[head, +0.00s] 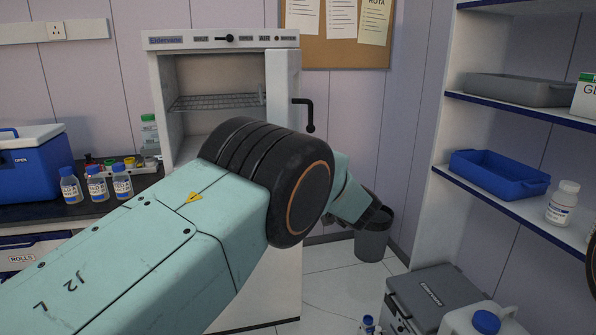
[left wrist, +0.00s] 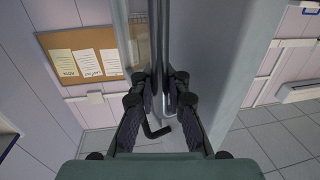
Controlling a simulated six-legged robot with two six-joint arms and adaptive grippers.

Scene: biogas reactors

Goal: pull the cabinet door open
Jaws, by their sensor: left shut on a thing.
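The white cabinet (head: 221,40) stands at the centre of the head view, with its inside and a wire shelf showing. Its door (head: 283,90) stands open at the right side, swung out toward me. A black handle (head: 310,115) projects from the door's outer face. My left arm crosses in front of the cabinet and hides its lower part; the fingertips cannot be made out there. In the left wrist view my left gripper (left wrist: 162,100) is shut on the upright handle, whose bent dark end (left wrist: 156,131) shows below the fingers. The grey door panel (left wrist: 215,60) is beside it.
A shelf unit with a blue tray (head: 500,180) stands at the right. A bin (head: 372,243), a grey case (head: 435,290) and a white jug (head: 482,322) are on the floor. A blue cooler (head: 30,165) and several bottles are on the left counter.

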